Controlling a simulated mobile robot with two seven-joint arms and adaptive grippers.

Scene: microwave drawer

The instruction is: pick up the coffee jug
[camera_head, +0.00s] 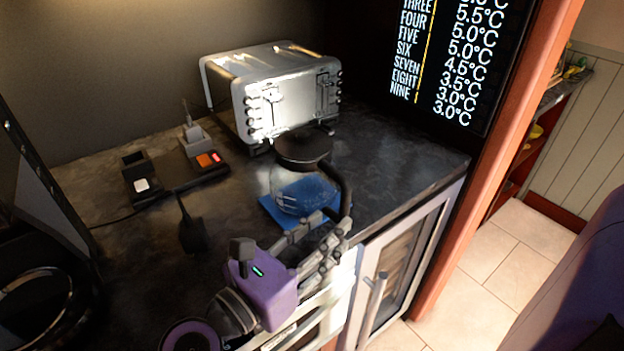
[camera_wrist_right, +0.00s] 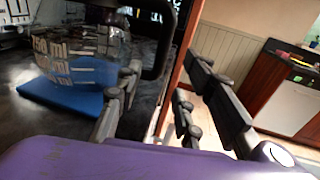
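The coffee jug (camera_head: 300,192) is clear glass with a black lid and a black handle. It stands upright on a blue mat (camera_head: 270,209) on the dark counter. The right wrist view shows its glass side with white volume marks (camera_wrist_right: 85,48) on the left and its handle (camera_wrist_right: 188,35) at the top middle. My right gripper (camera_head: 332,222) is at the near side of the jug, by the lower part of the handle. Its fingers (camera_wrist_right: 162,82) are spread apart, with the handle ahead of the gap. Whether they touch it I cannot tell. My left gripper is out of view.
A silver toaster (camera_head: 285,95) stands behind the jug. Small dark devices (camera_head: 205,160) and a slim black object (camera_head: 190,225) lie left of it. A glass-fronted cabinet (camera_head: 400,260) is below the counter's right edge. Open tiled floor (camera_head: 520,250) lies to the right.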

